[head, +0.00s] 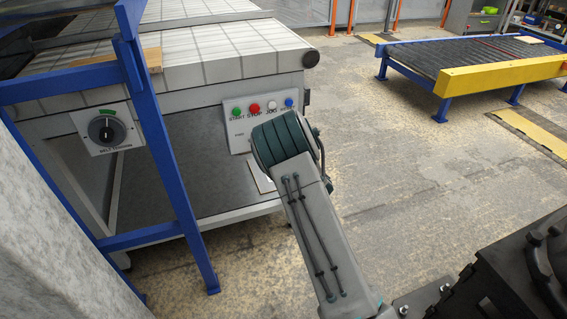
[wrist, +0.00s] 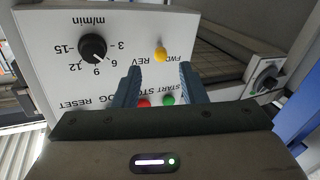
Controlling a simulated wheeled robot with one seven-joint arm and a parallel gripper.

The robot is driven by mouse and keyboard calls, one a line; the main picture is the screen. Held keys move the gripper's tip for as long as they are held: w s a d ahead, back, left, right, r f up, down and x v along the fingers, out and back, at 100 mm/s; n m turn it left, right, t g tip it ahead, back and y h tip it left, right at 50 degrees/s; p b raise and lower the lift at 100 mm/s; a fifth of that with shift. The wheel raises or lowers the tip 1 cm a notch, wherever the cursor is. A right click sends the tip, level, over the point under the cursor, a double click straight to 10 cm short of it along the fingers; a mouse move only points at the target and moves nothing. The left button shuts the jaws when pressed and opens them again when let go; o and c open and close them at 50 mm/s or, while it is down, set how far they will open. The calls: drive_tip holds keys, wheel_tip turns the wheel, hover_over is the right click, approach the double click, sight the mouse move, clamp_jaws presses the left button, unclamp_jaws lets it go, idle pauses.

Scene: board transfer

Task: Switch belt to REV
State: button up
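The white control panel shows upside down in the wrist view (wrist: 60,40) and partly behind my arm in the head view (head: 237,138). Its small yellow switch (wrist: 161,54) sits beside the REV and FWD labels; which way it is set I cannot tell. My gripper (wrist: 159,66) is open, its two blue-grey fingers apart, with the yellow switch showing between and just beyond the tips. Nothing is held; whether the fingers touch the panel is unclear. In the head view my arm hides the gripper and the switch.
A black speed knob (wrist: 93,47), red button (wrist: 143,102) and green button (wrist: 168,98) share the panel. Another rotary switch (head: 106,130) is on the conveyor frame at left, behind a blue post (head: 165,150). A low roller conveyor (head: 470,55) stands back right; open floor lies between.

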drive_tip(key=v, duration=0.8)
drive_tip(key=shift+p, duration=0.45)
drive_tip(key=shift+r, duration=0.15)
